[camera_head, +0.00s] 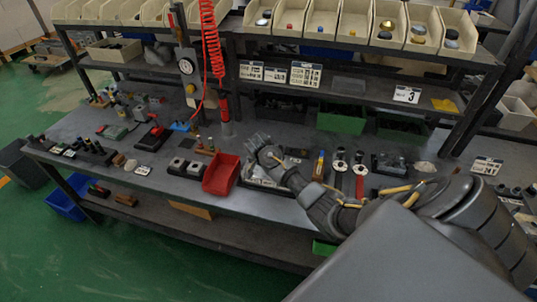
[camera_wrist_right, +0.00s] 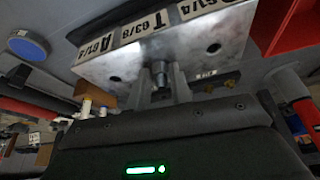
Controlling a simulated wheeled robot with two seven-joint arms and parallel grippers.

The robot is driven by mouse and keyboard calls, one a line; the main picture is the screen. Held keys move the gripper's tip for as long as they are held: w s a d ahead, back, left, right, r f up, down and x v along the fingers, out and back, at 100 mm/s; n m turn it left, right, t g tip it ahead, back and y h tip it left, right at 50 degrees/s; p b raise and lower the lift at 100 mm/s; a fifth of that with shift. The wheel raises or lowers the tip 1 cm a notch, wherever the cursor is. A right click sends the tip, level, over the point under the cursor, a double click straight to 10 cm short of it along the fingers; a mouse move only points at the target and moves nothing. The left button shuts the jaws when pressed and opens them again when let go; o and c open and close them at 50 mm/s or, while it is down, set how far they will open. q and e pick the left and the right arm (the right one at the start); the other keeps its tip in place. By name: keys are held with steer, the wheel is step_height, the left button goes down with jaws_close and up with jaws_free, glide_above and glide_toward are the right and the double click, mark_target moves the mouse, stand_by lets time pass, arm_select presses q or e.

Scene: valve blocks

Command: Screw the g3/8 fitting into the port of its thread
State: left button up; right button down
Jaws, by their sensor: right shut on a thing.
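The valve block (camera_wrist_right: 190,50) fills the top of the right wrist view. It is light metal with labels reading A G1/8, T G3/8 (camera_wrist_right: 142,24) and P G1/4 on one face. My right gripper (camera_wrist_right: 161,84) is shut on a small grey metal fitting (camera_wrist_right: 159,72). The fitting's end is at the block's near face, below the T G3/8 label. I cannot tell whether it is inside a port or only against the face. In the head view my right gripper (camera_head: 257,148) is over the block (camera_head: 255,178), and the fitting is hidden. My left gripper is not in view.
A red bin (camera_head: 221,175) stands just left of the block. Dark blocks (camera_head: 184,168) lie further left. An orange-and-blue item (camera_head: 319,165) and several tools stand to the right. A red coiled hose (camera_head: 212,40) hangs behind. Shelves with bins rise at the back.

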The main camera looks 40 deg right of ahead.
steer(key=shift+f+m, duration=0.1)
steer(key=shift+m, duration=0.2)
steer(key=c, duration=1.2)
jaws_free()
steer(key=b+v, duration=0.2)
steer(key=v, duration=0.8)
steer(key=shift+a+r, duration=0.2)
steer(key=shift+r, duration=0.2)
